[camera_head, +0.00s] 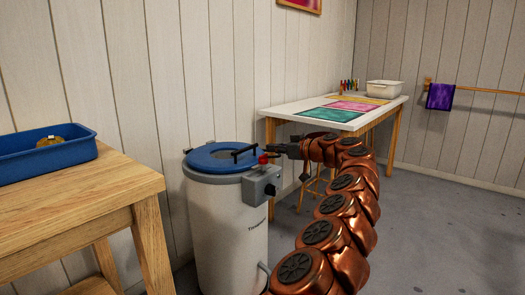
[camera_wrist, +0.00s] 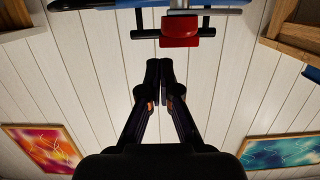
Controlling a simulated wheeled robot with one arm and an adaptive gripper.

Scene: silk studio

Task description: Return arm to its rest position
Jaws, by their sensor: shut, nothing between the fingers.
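My copper-coloured arm (camera_head: 340,205) reaches up from the bottom of the head view and bends left at the top. The drum has a blue lid (camera_head: 215,157) with a black handle.
A wooden table (camera_head: 75,205) with a blue tray (camera_head: 45,155) stands at the left. A white-topped table (camera_head: 300,117) with coloured cloths stands behind my arm. A purple cloth (camera_head: 440,96) hangs on a rail at the right. The grey floor (camera_head: 440,235) at right is clear.

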